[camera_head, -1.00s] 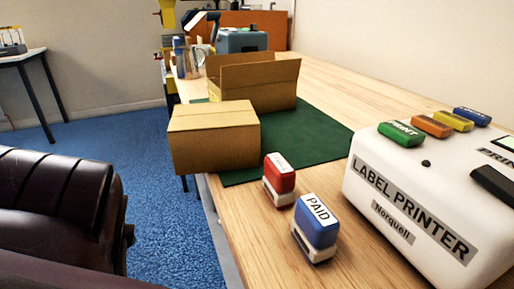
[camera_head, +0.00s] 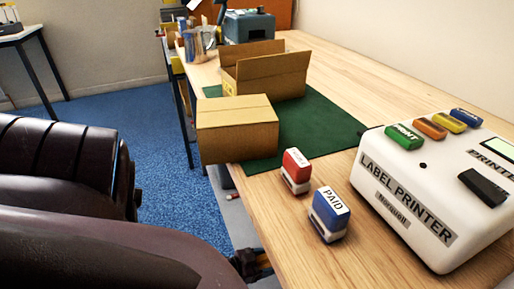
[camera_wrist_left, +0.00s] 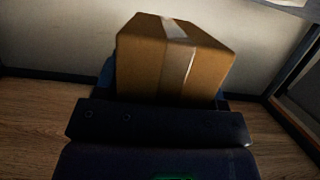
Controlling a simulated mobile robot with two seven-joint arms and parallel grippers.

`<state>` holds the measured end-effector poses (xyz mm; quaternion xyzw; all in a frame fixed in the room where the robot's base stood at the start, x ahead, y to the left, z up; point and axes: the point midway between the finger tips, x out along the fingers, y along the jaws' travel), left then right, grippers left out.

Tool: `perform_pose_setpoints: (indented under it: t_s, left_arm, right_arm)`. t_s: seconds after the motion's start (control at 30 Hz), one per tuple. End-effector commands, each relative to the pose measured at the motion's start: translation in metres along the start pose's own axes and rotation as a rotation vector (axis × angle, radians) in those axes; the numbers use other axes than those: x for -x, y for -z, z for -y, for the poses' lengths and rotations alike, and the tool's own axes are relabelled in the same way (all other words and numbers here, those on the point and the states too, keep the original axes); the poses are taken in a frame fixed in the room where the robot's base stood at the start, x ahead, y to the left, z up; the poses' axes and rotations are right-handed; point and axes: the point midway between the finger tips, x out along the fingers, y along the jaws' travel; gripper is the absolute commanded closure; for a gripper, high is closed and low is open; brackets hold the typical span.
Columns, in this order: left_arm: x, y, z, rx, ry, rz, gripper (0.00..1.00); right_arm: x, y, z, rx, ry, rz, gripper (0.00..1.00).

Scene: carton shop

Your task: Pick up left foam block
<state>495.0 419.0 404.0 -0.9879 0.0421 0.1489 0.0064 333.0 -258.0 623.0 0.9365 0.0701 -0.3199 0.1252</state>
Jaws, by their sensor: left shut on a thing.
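No foam block can be made out in either view. My left gripper (camera_head: 254,263) shows only as a dark part at the bench's front edge in the head view; its fingertips are hidden there. In the left wrist view, a brown taped carton (camera_wrist_left: 168,62) sits right in front of the dark gripper body, with bluish parts showing at its sides. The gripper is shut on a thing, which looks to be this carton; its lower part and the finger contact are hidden. My right gripper is not in view.
Red (camera_head: 296,170) and blue (camera_head: 329,214) stamps stand near a white label printer (camera_head: 400,205). Bare wood lies behind the printer.

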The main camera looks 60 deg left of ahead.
Motion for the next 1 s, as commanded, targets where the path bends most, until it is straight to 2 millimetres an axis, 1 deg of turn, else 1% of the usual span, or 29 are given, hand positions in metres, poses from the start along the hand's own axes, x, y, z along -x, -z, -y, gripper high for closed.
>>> perform_pose_setpoints:
  t_s: [0.03, 0.1, 0.2, 0.33, 0.5, 0.87, 1.0]
  left_arm:
    - [0.0, 0.028, 0.001, -0.002, 0.0, -0.023, 0.66]
    - [0.006, 0.044, 0.001, -0.002, 0.0, -0.022, 0.66]
    - [0.013, 0.063, 0.001, -0.002, 0.0, -0.018, 0.66]
    - [0.021, 0.082, 0.0, -0.001, -0.001, -0.014, 0.66]
    - [0.027, 0.095, 0.0, -0.001, -0.001, -0.007, 0.66]
    - [0.03, 0.099, -0.001, 0.0, -0.001, 0.0, 0.66]
    - [0.025, 0.106, -0.003, -0.002, -0.008, -0.004, 0.66]
  right_arm:
    - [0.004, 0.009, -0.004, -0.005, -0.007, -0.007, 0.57]
    - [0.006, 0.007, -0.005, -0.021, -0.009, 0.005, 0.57]
    - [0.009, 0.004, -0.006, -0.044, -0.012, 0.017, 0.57]
    - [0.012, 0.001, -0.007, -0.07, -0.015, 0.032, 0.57]
    - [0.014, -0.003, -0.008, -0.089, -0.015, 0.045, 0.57]
    - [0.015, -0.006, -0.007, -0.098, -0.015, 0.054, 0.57]
    - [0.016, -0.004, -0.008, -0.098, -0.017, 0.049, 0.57]
